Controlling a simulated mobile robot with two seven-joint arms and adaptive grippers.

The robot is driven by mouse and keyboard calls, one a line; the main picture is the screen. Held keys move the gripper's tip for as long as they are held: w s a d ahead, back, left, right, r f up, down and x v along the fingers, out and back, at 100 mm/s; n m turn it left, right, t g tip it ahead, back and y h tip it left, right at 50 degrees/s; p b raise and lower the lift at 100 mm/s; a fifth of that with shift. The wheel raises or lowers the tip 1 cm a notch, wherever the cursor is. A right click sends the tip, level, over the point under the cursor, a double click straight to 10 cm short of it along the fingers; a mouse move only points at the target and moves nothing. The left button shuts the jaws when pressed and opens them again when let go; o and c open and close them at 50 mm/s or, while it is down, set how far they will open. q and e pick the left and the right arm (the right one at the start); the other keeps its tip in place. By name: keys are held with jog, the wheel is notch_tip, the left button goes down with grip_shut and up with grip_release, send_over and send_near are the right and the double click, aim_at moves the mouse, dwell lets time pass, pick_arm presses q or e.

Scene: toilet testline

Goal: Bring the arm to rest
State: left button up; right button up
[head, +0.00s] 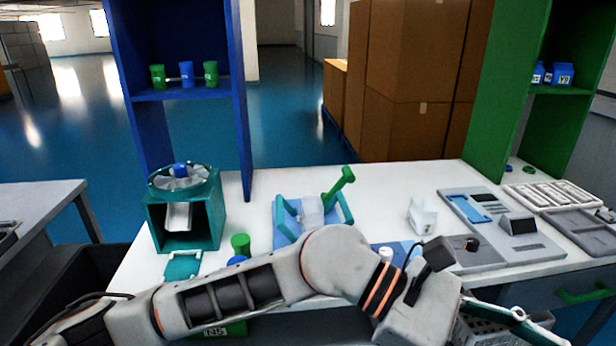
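My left arm comes in from the left and stretches across the front of the white table to the lower right. Its wrist is at the lower right, in front of the table edge. My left gripper (515,318) is only partly seen there. A thin teal-edged piece shows by it, and I cannot tell whether it is part of the gripper or a held thing. Whether the fingers are open or shut is not clear. My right gripper is not in view.
The white table (400,180) carries a teal machine (185,205), a blue stand with a green handle (312,212), a white block (422,214) and a grey panel (500,228). A grey perforated box (480,328) is below the wrist. Shelves stand at both sides.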

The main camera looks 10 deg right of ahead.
pick_arm(q)
jog(key=w+a+r+n+t+h, duration=0.35)
jog(key=w+n+h, duration=0.3)
jog(key=n, duration=0.25)
jog(key=w+a+r+n+t+h, duration=0.25)
jog(key=w+r+n+h, duration=0.2)
jog(key=w+n, duration=0.3)
jog(key=w+a+f+n+t+y+p, duration=0.1)
jog(key=w+a+f+n+t+y, duration=0.2)
jog(key=w+a+f+n+t, duration=0.5)
jog(key=w+a+f+n+t+y, duration=0.2)
jog(key=w+a+f+n+t, duration=0.2)
jog(key=n+t, duration=0.9)
jog(key=s+a+f+n+g+y, duration=0.1)
jog(key=a+f+n+y, duration=0.6)
jog(key=f, duration=0.5)
jog(key=s+a+f+n+g+y, duration=0.1)
jog(key=a+f+n+y, duration=0.3)
jog(key=a+f+n, duration=0.55)
jog(key=s+a+f+n+g+y, duration=0.2)
jog(key=s+a+f, duration=0.4)
jog(key=f, duration=0.3)
jog(key=s+a+f+n+g+y, duration=0.2)
jog(key=s+a+f+n+g, duration=0.1)
jog(key=s+a+f, duration=0.3)
notch_tip(320, 180, down, 4)
jog(key=shift+s+a+f+n+y+p, duration=0.15)
jog(key=shift+s+n+y+p, duration=0.2)
jog(key=shift+s, duration=0.9)
